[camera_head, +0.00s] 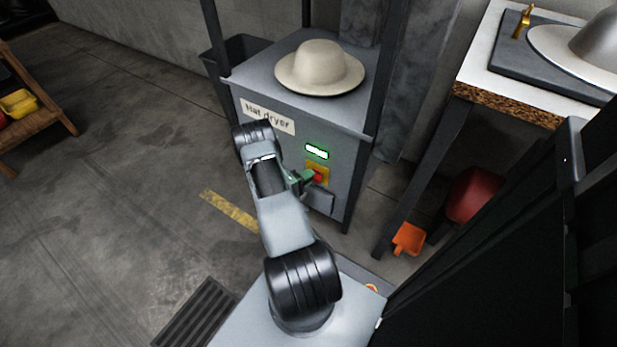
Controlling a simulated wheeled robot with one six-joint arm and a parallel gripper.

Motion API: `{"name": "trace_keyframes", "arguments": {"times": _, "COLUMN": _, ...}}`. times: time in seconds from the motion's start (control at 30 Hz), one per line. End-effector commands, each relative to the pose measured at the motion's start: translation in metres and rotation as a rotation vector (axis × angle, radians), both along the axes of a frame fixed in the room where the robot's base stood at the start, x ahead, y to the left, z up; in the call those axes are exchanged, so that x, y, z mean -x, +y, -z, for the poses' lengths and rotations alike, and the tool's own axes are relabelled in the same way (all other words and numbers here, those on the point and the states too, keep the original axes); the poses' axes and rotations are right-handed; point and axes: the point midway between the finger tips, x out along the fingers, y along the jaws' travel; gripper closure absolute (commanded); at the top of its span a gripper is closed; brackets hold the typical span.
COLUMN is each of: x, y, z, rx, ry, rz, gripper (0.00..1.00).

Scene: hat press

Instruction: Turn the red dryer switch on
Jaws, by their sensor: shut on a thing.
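The hat dryer (290,101) is a grey cabinet with a "Hat dryer" label on its front. The red switch (318,177) sits on a yellow plate (322,167) on that front, below a lit green display (317,152). My gripper (309,178) is at the red switch, its greenish fingers reaching it from the left. The fingers are shut on the switch and partly cover it. The switch's exact position is too small to tell.
A cream hat (320,68) rests on top of the dryer. A workbench (515,85) with another hat form stands at right. An orange dustpan (409,239) lies below it. A wooden shelf (35,122) is at far left. The left floor is mostly clear.

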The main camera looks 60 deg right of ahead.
Motion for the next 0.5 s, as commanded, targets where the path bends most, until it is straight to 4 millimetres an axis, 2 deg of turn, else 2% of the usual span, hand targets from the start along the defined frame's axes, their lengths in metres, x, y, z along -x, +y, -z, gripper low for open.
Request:
{"name": "trace_keyframes", "arguments": {"times": 0.23, "x": -0.0004, "y": -0.0002, "z": 0.0002, "rx": -0.001, "ry": 0.003, "rz": -0.003, "gripper": 1.0}}
{"name": "trace_keyframes", "arguments": {"times": 0.27, "x": -0.0004, "y": -0.0001, "z": 0.0002, "rx": -0.001, "ry": 0.003, "rz": -0.003, "gripper": 0.78}}
{"name": "trace_keyframes", "arguments": {"times": 0.5, "x": -0.0002, "y": -0.0001, "z": 0.0001, "rx": -0.001, "ry": 0.002, "rz": -0.002, "gripper": 0.55}}
